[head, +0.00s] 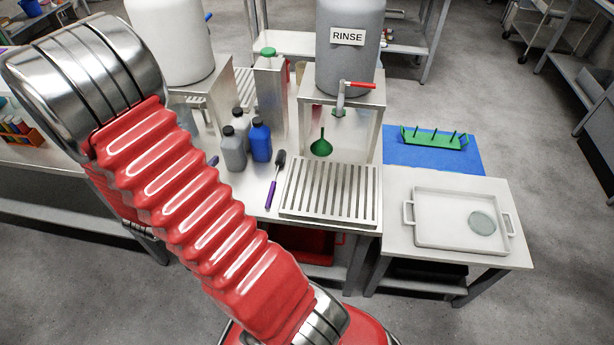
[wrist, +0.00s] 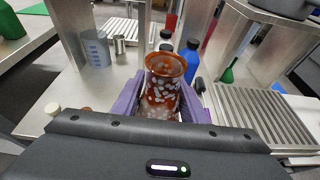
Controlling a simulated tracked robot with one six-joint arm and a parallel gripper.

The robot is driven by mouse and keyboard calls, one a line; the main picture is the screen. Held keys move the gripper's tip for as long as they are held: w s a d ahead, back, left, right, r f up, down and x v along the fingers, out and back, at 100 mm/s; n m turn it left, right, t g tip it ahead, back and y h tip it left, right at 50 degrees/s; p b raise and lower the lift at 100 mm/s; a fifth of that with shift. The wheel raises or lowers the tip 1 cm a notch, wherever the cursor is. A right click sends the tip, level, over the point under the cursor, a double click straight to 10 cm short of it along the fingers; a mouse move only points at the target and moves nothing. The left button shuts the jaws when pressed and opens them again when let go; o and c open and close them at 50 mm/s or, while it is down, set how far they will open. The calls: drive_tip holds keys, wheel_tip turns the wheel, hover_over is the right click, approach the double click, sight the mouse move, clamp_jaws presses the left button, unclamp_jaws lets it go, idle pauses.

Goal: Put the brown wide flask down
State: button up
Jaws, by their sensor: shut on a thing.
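The brown wide flask (wrist: 163,90), reddish-brown with pale spots and a wide round mouth, is in the wrist view. It stands mouth up between the purple fingers of my gripper (wrist: 163,100), which is shut on its body. Its lower part is hidden by my gripper's housing, so I cannot tell whether its base touches the steel table (wrist: 62,92). In the head view my red-sleeved arm crosses the left side and hides the flask.
Blue (head: 260,140) and grey bottles (head: 232,148) stand near a slotted drain rack (head: 331,193), below the RINSE tank (head: 349,50). A brush (head: 272,187) lies beside the rack. A beaker (wrist: 96,48) and metal cup (wrist: 119,43) stand beyond the flask. A white tray (head: 430,240) sits right.

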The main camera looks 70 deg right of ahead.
drive_tip(key=s+d+f+m+g, duration=0.1)
drive_tip(key=s+d+m+g, duration=0.2)
drive_tip(key=s, duration=0.4)
drive_tip(key=s+d+f+m+g+y, duration=0.1)
drive_tip(key=s+d+f+m+g, duration=0.1)
drive_tip(key=s, duration=0.6)
drive_tip(key=s+d+f+m+g+y, duration=0.1)
drive_tip(key=s+d+f+m+g, duration=0.1)
drive_tip(key=s+d+m+g, duration=0.2)
drive_tip(key=s+g, duration=0.2)
drive_tip(key=s, duration=0.2)
drive_tip(key=shift+d+f+m, duration=0.15)
drive_tip(key=shift+d+m, duration=0.1)
drive_tip(key=shift+m, duration=0.15)
drive_tip(key=shift+d, duration=0.1)
drive_tip(key=s+d, duration=1)
drive_tip(key=d, duration=0.4)
drive_tip(key=shift+s+d, duration=0.2)
drive_tip(key=shift+s, duration=0.05)
drive_tip(key=shift+f, duration=0.15)
drive_tip(key=shift+f, duration=1.6)
